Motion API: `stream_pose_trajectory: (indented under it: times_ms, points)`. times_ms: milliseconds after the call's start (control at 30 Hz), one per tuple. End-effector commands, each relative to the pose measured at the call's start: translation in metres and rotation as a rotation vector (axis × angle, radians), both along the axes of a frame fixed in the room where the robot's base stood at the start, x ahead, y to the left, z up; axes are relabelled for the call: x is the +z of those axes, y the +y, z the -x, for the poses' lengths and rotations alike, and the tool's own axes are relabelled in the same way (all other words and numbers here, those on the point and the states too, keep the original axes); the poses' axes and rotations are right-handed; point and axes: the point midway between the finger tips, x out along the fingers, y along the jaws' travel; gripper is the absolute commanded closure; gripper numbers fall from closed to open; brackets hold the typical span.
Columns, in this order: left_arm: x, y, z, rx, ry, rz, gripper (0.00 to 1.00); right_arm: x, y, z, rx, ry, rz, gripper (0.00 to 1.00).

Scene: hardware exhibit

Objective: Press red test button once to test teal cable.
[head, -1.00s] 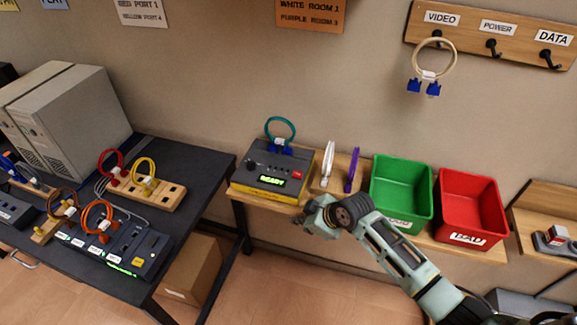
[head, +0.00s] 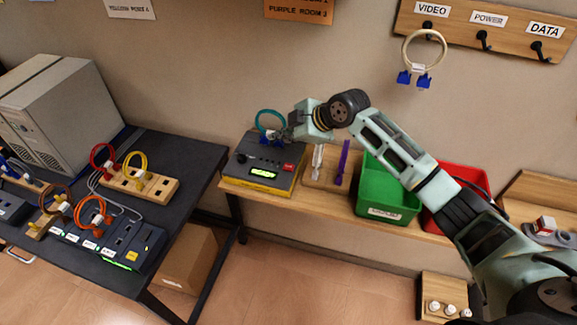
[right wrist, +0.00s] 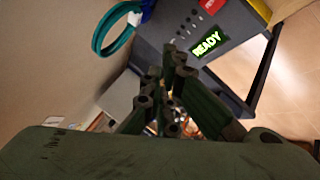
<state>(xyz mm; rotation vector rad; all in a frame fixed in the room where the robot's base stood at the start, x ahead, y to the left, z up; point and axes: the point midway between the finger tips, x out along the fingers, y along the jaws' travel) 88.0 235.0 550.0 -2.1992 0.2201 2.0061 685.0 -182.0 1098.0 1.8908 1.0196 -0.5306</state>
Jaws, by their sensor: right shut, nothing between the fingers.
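The cable tester (head: 262,163) is a dark grey box with a yellow base on the wooden shelf. Its green display reads READY. The red test button (head: 289,167) sits at the right of its top face; it also shows at the top of the right wrist view (right wrist: 212,5). The teal cable (head: 269,121) stands as a loop at the tester's back edge, its blue plugs at the tester. My right gripper (head: 287,134) is shut and empty, above the tester's back right part, near the cable and apart from the button. My left gripper is out of view.
White (head: 318,160) and purple (head: 342,162) cables stand in a wooden holder right of the tester. Green (head: 388,205) and red (head: 462,181) bins follow, partly behind my right arm. A cream cable (head: 424,50) hangs on a wall hook. A dark table (head: 190,160) stands at left.

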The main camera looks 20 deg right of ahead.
Motion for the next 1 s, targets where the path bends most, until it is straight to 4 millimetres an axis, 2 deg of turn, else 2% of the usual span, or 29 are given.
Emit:
stream_pose_trajectory:
  times_ms: [167,367,767,1000]
  points:
    - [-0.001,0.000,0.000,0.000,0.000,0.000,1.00,-0.002,0.000,0.000,-0.001,0.000,-0.001,1.00]
    - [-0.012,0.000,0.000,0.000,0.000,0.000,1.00,-0.014,0.000,0.000,-0.001,0.001,-0.001,1.00]
    - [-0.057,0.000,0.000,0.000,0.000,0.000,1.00,-0.070,0.000,0.001,-0.001,0.002,-0.001,1.00]
    - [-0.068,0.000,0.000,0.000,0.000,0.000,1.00,-0.088,0.000,0.000,-0.001,0.001,-0.001,1.00]
